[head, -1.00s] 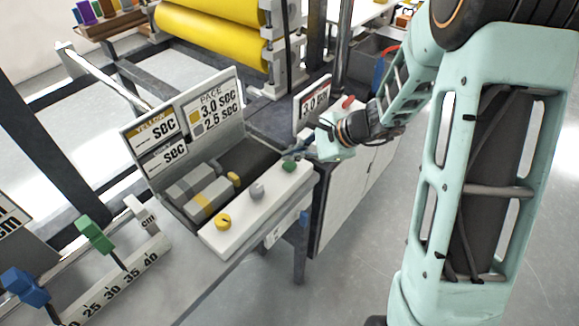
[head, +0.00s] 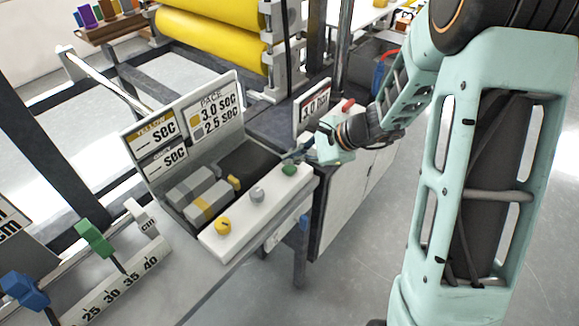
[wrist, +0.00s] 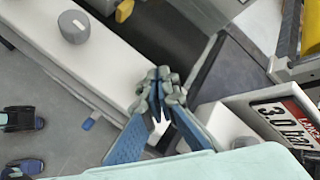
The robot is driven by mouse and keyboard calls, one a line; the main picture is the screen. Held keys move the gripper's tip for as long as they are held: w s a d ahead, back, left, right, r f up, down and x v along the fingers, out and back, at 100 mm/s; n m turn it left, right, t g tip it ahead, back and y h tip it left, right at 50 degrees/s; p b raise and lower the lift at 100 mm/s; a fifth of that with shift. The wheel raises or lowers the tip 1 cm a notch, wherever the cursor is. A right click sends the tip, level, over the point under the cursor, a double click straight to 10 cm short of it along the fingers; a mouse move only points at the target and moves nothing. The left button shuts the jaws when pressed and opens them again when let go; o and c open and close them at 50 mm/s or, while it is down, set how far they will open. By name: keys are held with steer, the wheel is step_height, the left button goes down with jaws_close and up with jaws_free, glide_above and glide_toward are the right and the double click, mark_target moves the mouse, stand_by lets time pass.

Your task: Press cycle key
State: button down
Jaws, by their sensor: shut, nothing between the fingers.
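A white control panel (head: 245,217) carries a yellow knob (head: 223,226), a grey knob (head: 257,194) and a green button (head: 289,169) in a row. No label naming the cycle key is readable. My gripper (head: 287,157) is at the panel's far right end, with its fingertips just above and behind the green button; contact cannot be told. In the wrist view my gripper (wrist: 160,98) is shut and empty over the panel's end. The grey knob (wrist: 73,26) shows there at upper left. The green button is not visible in that view, perhaps hidden by the fingers.
A pace sign (head: 211,112) stands behind the panel. Grey blocks (head: 190,187) lie in the dark recess beside it. A pressure sign (head: 314,106) with a white box stands close to my gripper. Open floor lies at front right.

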mark_target(292, 168)
steer(key=shift+f, duration=0.15)
steer(key=shift+f+b, duration=0.3)
steer(key=shift+b, duration=0.35)
steer(key=shift+f+b, duration=0.55)
steer(key=shift+b, duration=0.1)
stand_by(0.6)
stand_by(0.4)
steer(key=shift+r+p, duration=0.65)
steer(key=shift+r, duration=0.35)
steer(key=shift+r+p, duration=1.85)
steer(key=shift+r, duration=0.7)
steer(key=shift+w, duration=0.1)
